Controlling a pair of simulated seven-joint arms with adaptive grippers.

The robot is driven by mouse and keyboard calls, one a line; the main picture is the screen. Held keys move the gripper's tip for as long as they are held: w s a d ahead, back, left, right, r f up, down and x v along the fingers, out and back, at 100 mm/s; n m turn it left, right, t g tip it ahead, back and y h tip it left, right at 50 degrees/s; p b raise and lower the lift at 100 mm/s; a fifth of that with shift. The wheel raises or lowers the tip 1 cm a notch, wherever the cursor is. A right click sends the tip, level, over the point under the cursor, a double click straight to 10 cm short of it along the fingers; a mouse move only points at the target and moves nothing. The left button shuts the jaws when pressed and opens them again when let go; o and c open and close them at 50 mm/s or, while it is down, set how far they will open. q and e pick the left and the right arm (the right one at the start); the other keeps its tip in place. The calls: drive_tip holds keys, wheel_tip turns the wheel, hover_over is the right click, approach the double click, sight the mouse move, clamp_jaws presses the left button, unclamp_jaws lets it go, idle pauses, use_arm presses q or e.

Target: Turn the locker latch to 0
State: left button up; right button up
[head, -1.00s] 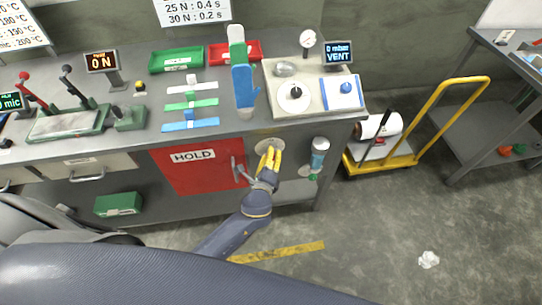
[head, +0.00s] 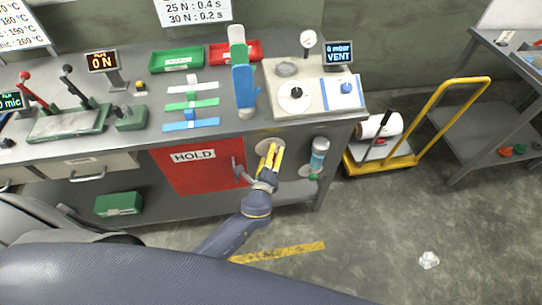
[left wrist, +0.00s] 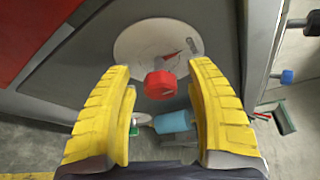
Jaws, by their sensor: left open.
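The locker latch shows in the left wrist view as a red knob (left wrist: 160,84) in front of a round pale dial plate (left wrist: 158,48) with a red mark. The plate also shows in the head view (head: 262,146), partly behind my fingers. My left gripper (head: 275,155) is open, with its yellow fingers pointing at the plate. In the left wrist view the fingers (left wrist: 165,95) stand on either side of the knob, with gaps on both sides. The dial's lettering is too small to read. My right gripper is not in view.
A red door (head: 200,170) marked HOLD, with a grey handle (head: 240,170), is left of the plate. A blue-capped cylinder (head: 319,155) is to its right. The bench top (head: 145,145) lies above.

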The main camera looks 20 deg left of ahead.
use_arm(q)
drive_tip(key=s+d+r, duration=0.1)
drive_tip(key=s+r, duration=0.1)
drive_tip(key=s, duration=0.9)
drive_tip(key=shift+s+d, duration=0.15)
drive_tip(key=shift+s, duration=0.25)
drive_tip(key=s+a+f+n+g+h, duration=0.1)
drive_tip(key=s+f+n+g, duration=0.25)
drive_tip(key=f, duration=0.75)
drive_tip(key=s+f+n+g+h, duration=0.15)
drive_tip(key=s+f, duration=0.35)
drive_tip(key=f, duration=0.7)
drive_tip(key=s+a+f+n+g, duration=0.1)
drive_tip(key=s+f+n+g, duration=0.25)
drive_tip(key=f, duration=0.75)
drive_tip(key=s+a+f+n+g, duration=0.3)
drive_tip(key=s+f, duration=0.6)
drive_tip(key=s, duration=0.5)
drive_tip(key=s+a+f+n+g, duration=0.3)
drive_tip(key=s+a+f+n, duration=0.2)
drive_tip(key=s, duration=0.9)
wheel_tip(320, 180, down, 4)
drive_tip(key=shift+s+a+r+n+y, duration=0.15)
drive_tip(key=shift+a+n+y, duration=0.1)
drive_tip(key=shift+n+y, duration=0.3)
